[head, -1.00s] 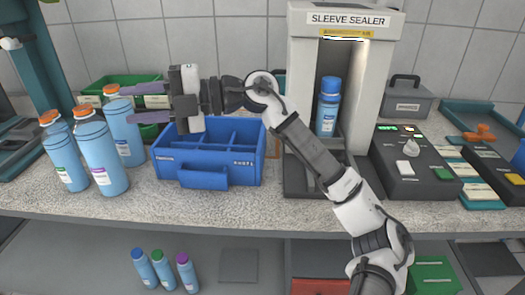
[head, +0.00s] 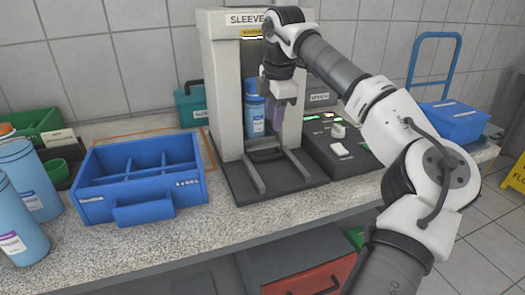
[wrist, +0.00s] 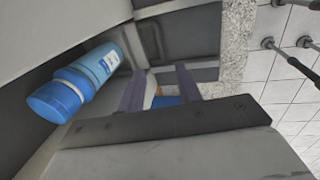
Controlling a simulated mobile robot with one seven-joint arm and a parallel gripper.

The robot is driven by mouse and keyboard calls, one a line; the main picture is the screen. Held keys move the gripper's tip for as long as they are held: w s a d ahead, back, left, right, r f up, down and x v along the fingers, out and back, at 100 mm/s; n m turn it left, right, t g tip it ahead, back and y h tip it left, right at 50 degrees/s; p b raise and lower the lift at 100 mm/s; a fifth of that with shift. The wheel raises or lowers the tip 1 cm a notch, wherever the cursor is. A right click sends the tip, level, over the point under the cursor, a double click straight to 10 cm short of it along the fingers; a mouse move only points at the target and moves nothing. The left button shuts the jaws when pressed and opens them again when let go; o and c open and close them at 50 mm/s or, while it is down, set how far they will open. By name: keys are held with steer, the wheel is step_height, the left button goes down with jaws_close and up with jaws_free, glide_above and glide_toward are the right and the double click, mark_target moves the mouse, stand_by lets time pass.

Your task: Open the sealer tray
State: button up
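The sleeve sealer (head: 222,85) is a tall pale cabinet with a dark inside and two rails running forward over its base. A blue bottle (head: 255,115) stands upright inside; it also shows in the wrist view (wrist: 85,80). A black handle (head: 267,155) sits low at the front of the opening, apparently on the sealer tray, which looks pushed in. My gripper (head: 277,112) points down in front of the opening, right of the bottle and above the handle. In the wrist view its two purple fingers (wrist: 160,88) are apart with nothing seen held between them.
A blue divided bin (head: 130,210) stands left of the sealer, with large blue bottles (head: 30,175) further left. A dark control box (head: 340,155) with buttons stands close on the right. A blue crate (head: 455,118) is at the far right. Counter in front of the sealer is clear.

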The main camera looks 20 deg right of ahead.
mark_target(268, 157)
steer(key=f, duration=0.4)
steer(key=w+f, duration=0.1)
steer(key=f, duration=0.3)
steer(key=w+f, duration=0.1)
steer(key=f, duration=0.3)
steer(key=shift+w+a+p, duration=0.15)
steer(key=shift+w+p, duration=0.05)
steer(key=shift+p, duration=0.1)
jaws_close()
